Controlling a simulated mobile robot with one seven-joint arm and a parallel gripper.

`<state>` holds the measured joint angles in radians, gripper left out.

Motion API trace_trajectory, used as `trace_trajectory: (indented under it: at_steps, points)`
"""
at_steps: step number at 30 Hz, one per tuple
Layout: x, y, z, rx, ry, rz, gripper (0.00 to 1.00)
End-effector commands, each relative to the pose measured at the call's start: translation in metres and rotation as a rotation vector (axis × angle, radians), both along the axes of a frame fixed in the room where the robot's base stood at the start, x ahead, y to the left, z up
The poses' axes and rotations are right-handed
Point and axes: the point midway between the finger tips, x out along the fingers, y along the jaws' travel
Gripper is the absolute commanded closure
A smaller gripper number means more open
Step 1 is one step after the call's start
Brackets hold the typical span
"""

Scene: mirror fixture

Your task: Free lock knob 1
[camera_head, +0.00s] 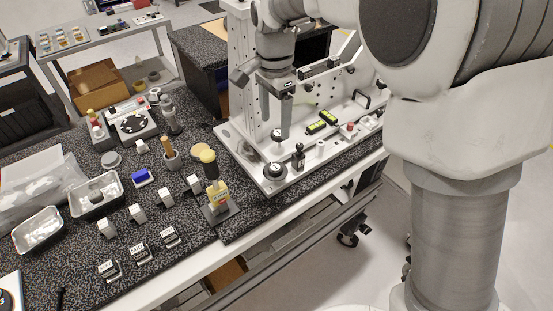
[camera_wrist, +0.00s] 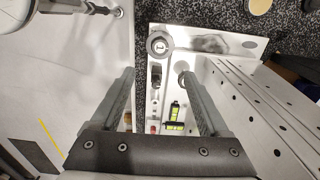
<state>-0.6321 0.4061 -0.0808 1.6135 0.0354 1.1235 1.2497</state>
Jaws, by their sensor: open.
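Two knob-like parts show at the near end of the white fixture, and no label tells me which is lock knob 1. One is a round grey-and-black knob (camera_head: 275,170) low on the base plate's near corner; it also shows in the wrist view (camera_wrist: 158,42), beyond my fingertips. The other is a small upright black knob (camera_head: 298,158) to its right. My gripper (camera_head: 275,127) is open beside the upright plate, pointing down above the base. In the wrist view its fingers (camera_wrist: 158,75) are wide apart, with nothing held between them.
The fixture's upright plate (camera_wrist: 265,110) stands close to the right finger. Yellow-green level vials (camera_head: 314,128) lie farther along the base. A yellow-and-black tool (camera_head: 213,185) stands on the dark speckled bench left of the fixture. Trays (camera_head: 38,231) and small blocks fill the bench's left.

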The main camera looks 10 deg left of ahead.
Motion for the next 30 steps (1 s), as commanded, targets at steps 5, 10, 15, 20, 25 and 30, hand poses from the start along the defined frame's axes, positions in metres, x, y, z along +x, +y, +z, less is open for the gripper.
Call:
trace_trajectory:
  at_steps: [5,10,15,20,25,30]
  points:
    - [-0.001,-0.001,-0.041,-0.003,0.005,0.0,0.21]
    - [-0.001,-0.001,-0.078,-0.003,0.005,0.0,0.21]
    - [-0.001,-0.001,-0.112,-0.003,0.005,0.0,0.21]
    - [0.0,-0.001,-0.134,-0.002,0.003,0.0,0.21]
    - [0.0,0.0,-0.145,-0.001,0.001,0.0,0.21]
    - [0.0,0.0,-0.147,0.0,0.0,0.0,0.21]
